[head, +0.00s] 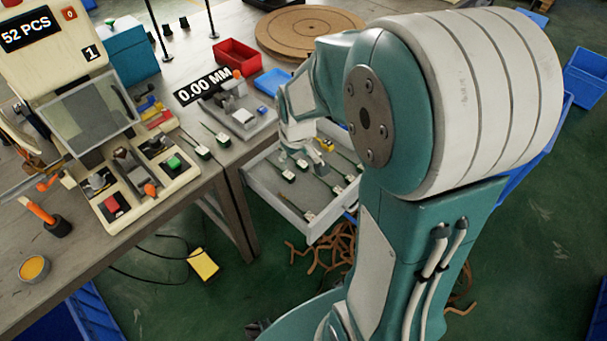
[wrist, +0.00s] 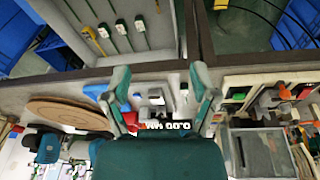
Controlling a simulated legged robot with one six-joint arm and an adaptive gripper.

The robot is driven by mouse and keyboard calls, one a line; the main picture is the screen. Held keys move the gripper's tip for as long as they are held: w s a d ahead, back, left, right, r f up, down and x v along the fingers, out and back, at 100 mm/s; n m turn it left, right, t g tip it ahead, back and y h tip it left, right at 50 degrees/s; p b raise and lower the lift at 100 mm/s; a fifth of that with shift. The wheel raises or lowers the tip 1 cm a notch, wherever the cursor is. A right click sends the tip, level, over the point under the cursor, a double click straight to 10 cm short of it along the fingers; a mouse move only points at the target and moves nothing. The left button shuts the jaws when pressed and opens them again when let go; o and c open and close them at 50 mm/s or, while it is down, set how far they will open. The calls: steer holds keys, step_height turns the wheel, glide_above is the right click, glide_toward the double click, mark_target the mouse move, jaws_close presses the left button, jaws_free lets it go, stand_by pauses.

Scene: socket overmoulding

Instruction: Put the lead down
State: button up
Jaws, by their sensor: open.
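My gripper (head: 298,150) hangs over the back of the pulled-out drawer in the head view, close to the bench edge. In the wrist view my gripper (wrist: 158,72) has its two fingers spread wide, with no lead between them. Several leads with dark plugs and pale pins lie in the drawer; one lead (head: 287,174) is near the gripper, and leads also show in the wrist view (wrist: 122,30). Two more leads (head: 203,151) lie on the bench left of the gauge. Which lead the task means I cannot tell. My arm hides part of the drawer.
The drawer (head: 262,187) juts out from the bench. A gauge (head: 240,115) reading 0.00 MM, a red bin (head: 237,56), a blue tray (head: 272,82) and a round wooden board (head: 300,32) stand on the bench. A moulding machine (head: 90,110) is at left.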

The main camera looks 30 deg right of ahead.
steer(key=s+a+r+m+t, duration=0.1)
steer(key=s+a+r, duration=0.2)
steer(key=s+r, duration=0.4)
steer(key=s+a+r+m+t, duration=0.1)
steer(key=s+a+r+t, duration=0.1)
steer(key=s+r, duration=0.6)
steer(key=shift+s+a, duration=0.45)
steer(key=shift+s, duration=0.3)
